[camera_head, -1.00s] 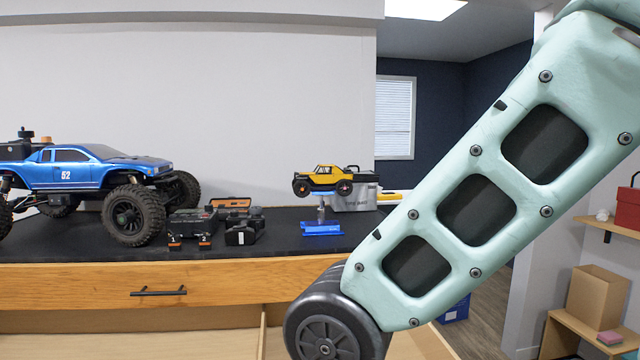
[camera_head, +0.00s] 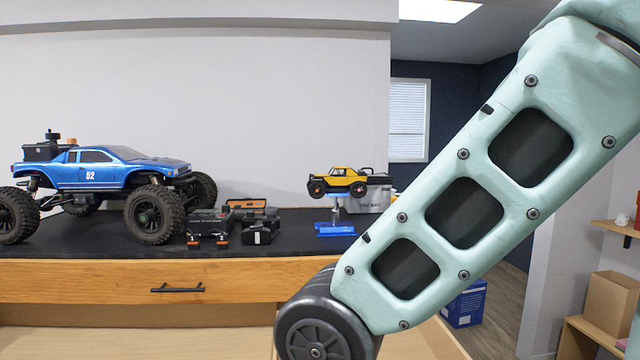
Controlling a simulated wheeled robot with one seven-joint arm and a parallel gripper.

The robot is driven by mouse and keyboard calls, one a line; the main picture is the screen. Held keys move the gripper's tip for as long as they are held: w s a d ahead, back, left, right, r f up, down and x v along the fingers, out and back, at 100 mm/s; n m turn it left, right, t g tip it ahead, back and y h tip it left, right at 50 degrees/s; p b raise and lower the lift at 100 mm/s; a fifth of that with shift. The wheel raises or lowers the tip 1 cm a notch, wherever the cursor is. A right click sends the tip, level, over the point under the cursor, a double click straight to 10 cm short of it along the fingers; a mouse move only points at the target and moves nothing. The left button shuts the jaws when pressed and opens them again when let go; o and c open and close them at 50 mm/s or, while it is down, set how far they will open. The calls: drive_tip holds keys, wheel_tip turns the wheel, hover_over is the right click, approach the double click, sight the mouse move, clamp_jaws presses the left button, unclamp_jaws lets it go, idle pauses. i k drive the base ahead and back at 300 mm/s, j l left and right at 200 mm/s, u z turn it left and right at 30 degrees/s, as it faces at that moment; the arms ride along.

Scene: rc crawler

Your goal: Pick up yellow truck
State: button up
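The yellow truck (camera_head: 338,182) is small, with black wheels and black trim. It sits raised on a blue stand (camera_head: 336,228) with a thin post, near the right end of the black bench top. A grey case behind it partly overlaps it in the view. My pale green arm crosses the right side of the picture, in front of the bench's right end. My gripper is outside the frame.
A large blue truck (camera_head: 110,170) marked 52 stands on the bench's left. Black devices (camera_head: 207,227) and an orange-trimmed case (camera_head: 250,205) lie between the trucks. Below is a wooden drawer front (camera_head: 120,282). A grey case (camera_head: 372,200) stands behind the yellow truck.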

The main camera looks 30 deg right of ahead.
sight(331, 182)
drive_tip(key=l+u, duration=0.25)
drive_tip(key=u, duration=0.15)
drive_tip(key=i+l+u, duration=0.1)
drive_tip(key=l+u, duration=0.5)
drive_tip(key=u, duration=0.15)
